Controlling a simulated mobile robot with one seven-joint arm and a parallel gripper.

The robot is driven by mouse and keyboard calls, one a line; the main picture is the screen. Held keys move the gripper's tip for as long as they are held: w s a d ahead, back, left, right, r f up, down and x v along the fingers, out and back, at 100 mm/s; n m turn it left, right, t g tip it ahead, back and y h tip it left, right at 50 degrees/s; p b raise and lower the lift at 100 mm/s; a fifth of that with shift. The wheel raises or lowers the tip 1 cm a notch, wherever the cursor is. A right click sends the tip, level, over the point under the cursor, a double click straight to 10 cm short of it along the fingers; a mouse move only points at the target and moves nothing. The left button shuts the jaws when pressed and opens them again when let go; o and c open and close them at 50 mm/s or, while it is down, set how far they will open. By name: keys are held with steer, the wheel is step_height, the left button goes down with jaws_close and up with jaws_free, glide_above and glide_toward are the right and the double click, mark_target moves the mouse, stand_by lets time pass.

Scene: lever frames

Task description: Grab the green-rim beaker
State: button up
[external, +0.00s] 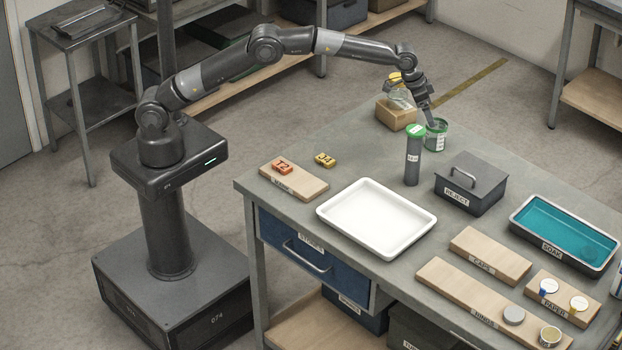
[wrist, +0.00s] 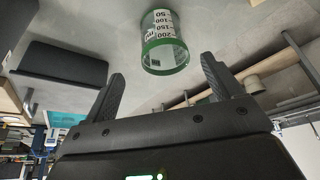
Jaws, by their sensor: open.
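The green-rim beaker (external: 439,138) is a clear vessel with a green rim and a white label, standing on the workbench near its far edge. In the wrist view the beaker (wrist: 165,42) shows its graduation marks, ahead of the gap between my two dark fingers. My gripper (external: 430,117) is open, tilted downward at the beaker's upper part in the external view. In the wrist view my gripper (wrist: 160,82) has its fingers spread wide with nothing between them.
A green-capped dark cylinder (external: 412,160) stands just in front of the beaker. A yellow-topped glass vessel (external: 397,94) is on a wooden block (external: 394,116) behind left. A reject box (external: 470,186) is front right. A white tray (external: 375,218) lies nearer the front.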

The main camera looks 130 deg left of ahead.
mark_target(436, 132)
steer(key=x, duration=0.4)
steer(key=shift+a+f, duration=0.1)
steer(key=shift+f, duration=0.3)
steer(key=shift+a+x, duration=0.2)
steer(key=shift+x, duration=2.4)
steer(key=shift+r, duration=0.1)
steer(key=c, duration=1)
